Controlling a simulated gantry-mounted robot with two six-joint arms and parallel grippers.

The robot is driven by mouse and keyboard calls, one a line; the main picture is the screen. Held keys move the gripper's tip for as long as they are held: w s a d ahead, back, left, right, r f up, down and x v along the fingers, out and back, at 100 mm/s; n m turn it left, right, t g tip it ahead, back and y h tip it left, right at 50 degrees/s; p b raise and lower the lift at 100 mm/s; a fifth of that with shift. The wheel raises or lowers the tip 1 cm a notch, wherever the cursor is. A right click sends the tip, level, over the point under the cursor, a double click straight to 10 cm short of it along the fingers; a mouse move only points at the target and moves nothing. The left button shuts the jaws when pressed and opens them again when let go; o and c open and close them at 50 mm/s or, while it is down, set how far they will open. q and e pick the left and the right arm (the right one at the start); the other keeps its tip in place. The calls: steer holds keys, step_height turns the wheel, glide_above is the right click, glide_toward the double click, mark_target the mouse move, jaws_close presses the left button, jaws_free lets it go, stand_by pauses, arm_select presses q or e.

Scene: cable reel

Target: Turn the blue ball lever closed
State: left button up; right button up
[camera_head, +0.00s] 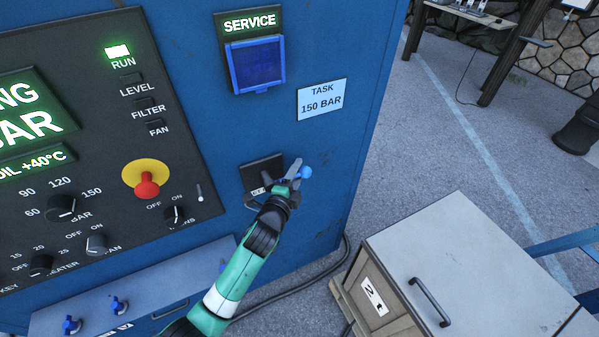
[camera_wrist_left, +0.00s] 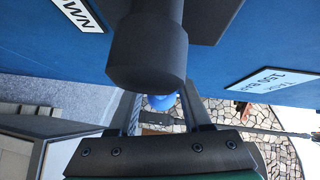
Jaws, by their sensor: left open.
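The blue ball (camera_head: 305,172) of the lever shows at the tip of my left gripper (camera_head: 294,174), in front of the blue cabinet's lower right side. In the left wrist view the ball (camera_wrist_left: 162,102) appears between the two spread fingers of my left gripper (camera_wrist_left: 160,108), partly hidden behind a dark thick cylinder (camera_wrist_left: 148,60). I cannot tell whether the fingers touch the ball. The gripper is open. A dark plate (camera_head: 260,170) sits on the cabinet behind the gripper; its label is partly covered. My right gripper is not in view.
The black control panel (camera_head: 95,130) with knobs and a red stop button (camera_head: 147,184) lies to the left. A task sign (camera_head: 321,99) hangs above the lever. A grey-topped wooden crate (camera_head: 460,260) stands at lower right. A cable (camera_head: 310,285) runs along the cabinet's foot.

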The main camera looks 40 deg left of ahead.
arm_select(q)
steer(key=shift+x, duration=0.9)
steer(key=shift+a, duration=0.1)
jaws_close()
steer(key=shift+r, duration=0.2)
stand_by(0.5)
